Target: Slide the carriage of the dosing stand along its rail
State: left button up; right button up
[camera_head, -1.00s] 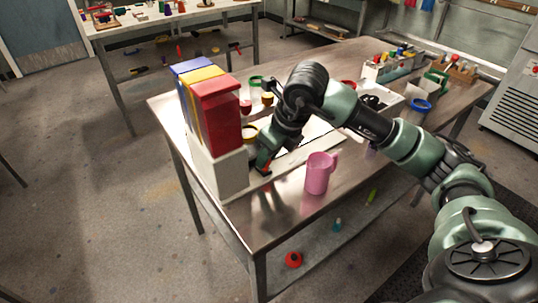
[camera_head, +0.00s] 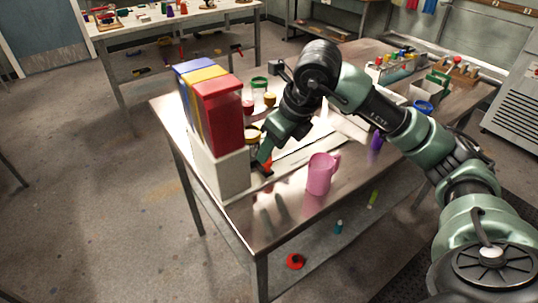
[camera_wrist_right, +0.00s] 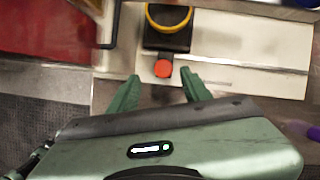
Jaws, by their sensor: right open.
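The carriage (camera_wrist_right: 168,40) of the dosing stand is a dark block with a yellow ring on top and a round red-orange knob (camera_wrist_right: 162,68) at its front. It sits at the left part of the pale rail (camera_wrist_right: 235,62), which runs to the right over a white base plate (camera_wrist_right: 245,82). My right gripper (camera_wrist_right: 160,80) is open, its two green fingers on either side of the knob, with gaps visible on both sides. In the head view this gripper (camera_head: 265,160) points down beside the binders and hides most of the carriage. My left gripper is not in view.
Blue, yellow and red binders (camera_head: 218,118) in a white holder (camera_head: 220,172) stand close left of my right gripper. A pink jug (camera_head: 320,173) stands to its right near the table's front edge. Small jars (camera_head: 269,99) stand behind.

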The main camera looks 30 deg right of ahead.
jog(key=shift+v, duration=1.8)
